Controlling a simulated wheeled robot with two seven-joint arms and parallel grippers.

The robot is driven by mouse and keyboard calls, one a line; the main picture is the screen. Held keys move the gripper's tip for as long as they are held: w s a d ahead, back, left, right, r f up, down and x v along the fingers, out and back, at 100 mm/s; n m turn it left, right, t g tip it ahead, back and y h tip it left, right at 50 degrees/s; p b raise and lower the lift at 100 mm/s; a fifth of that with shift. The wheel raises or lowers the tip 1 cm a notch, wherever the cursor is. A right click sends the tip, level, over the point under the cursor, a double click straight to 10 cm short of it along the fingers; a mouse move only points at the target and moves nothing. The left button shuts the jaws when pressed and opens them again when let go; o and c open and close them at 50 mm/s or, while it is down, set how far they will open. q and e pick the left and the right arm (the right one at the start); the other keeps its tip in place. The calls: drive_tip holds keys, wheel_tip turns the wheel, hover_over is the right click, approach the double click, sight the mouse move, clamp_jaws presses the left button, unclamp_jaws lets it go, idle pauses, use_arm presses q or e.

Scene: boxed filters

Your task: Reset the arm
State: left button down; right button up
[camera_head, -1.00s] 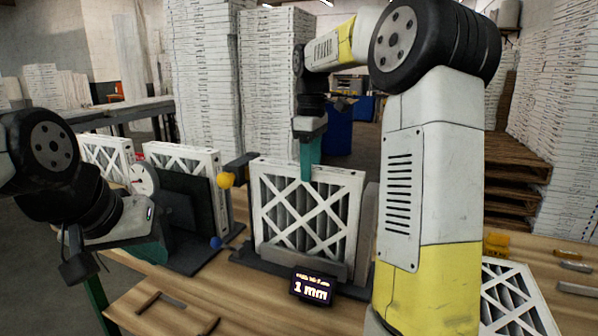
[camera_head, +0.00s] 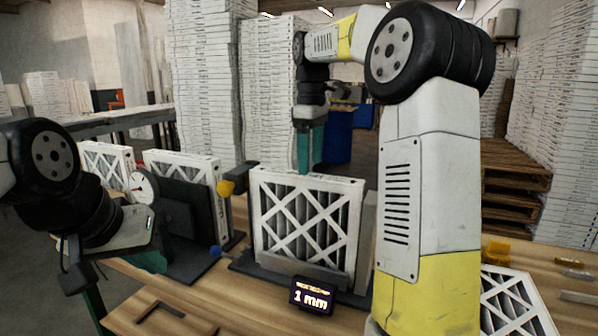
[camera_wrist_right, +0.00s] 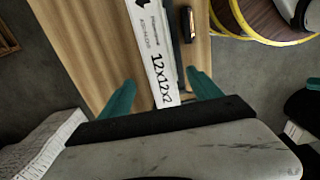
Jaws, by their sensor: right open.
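My right gripper (camera_head: 305,150) hangs from the right arm above and behind the top edge of a white-framed pleated filter (camera_head: 306,228), which stands upright in a dark holder with a display reading "1 mm" (camera_head: 311,296). In the right wrist view the teal fingers (camera_wrist_right: 160,97) are open, apart on either side of the filter's white edge marked 12x12x2 (camera_wrist_right: 160,60), with nothing held. My left gripper (camera_head: 110,275) is at the left, over the table's left edge; its fingers are partly hidden, so its opening cannot be told.
A dark gauge stand with a dial (camera_head: 144,187) and another filter (camera_head: 190,168) stand left of centre. A filter (camera_head: 510,302) lies at the right of the wooden table. A wooden frame (camera_head: 165,312) lies at the front left. Tall white stacks (camera_head: 215,80) stand behind.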

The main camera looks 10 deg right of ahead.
wheel_tip(320, 180, up, 3)
drive_tip(key=shift+r, duration=0.1)
drive_tip(key=s+a+f+m+t+y, duration=0.1)
drive_tip(key=s+f+m+t, duration=0.2)
drive_tip(key=s, duration=0.9)
drive_tip(key=s+a+f+m+t+y, duration=0.1)
drive_tip(key=s+f+m+t, duration=0.2)
drive_tip(key=s+f+m, duration=0.4)
drive_tip(key=s+f, duration=0.1)
drive_tip(key=s, duration=0.4)
drive_tip(key=shift+a+f+m, duration=0.2)
drive_tip(key=shift+a+m, duration=0.1)
drive_tip(key=shift+a, duration=0.05)
drive_tip(key=shift+c, duration=0.7)
